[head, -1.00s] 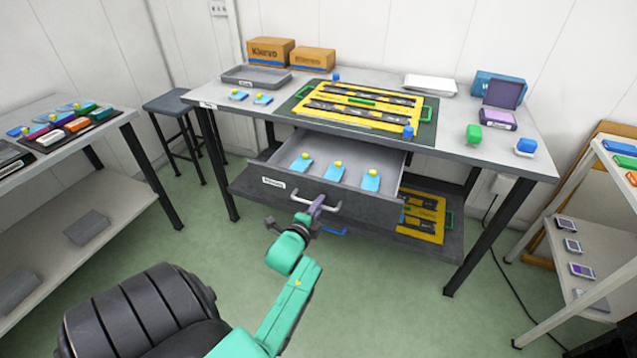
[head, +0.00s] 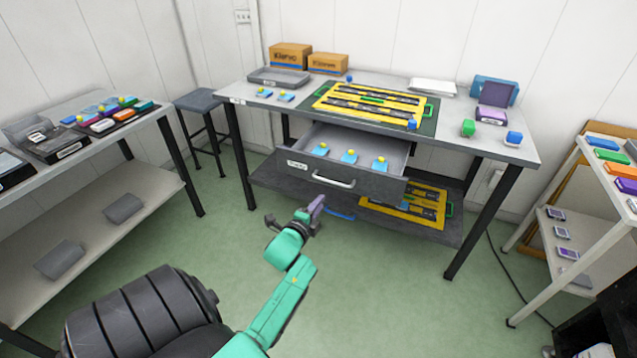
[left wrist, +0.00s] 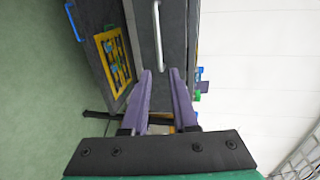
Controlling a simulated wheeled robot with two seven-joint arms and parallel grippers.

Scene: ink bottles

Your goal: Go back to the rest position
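My left gripper (head: 312,208) shows at the end of my green arm in the head view, in front of the open drawer and apart from its handle (head: 333,181). In the left wrist view its two purple fingers (left wrist: 160,74) stand apart with nothing between them, and the drawer handle (left wrist: 157,35) shows beyond the tips. The dark drawer (head: 370,186) is pulled out of the workbench (head: 455,140) and holds three blue pieces with yellow tops, one being the middle piece (head: 349,157). My right gripper is in neither view.
A side table (head: 165,120) with ink bottles in trays stands at the left, with a grey stool (head: 198,98) beyond it. A white shelf (head: 595,170) stands at the right. Yellow-framed items lie on the workbench and its lower shelf. Green floor (head: 385,300) is clear in front.

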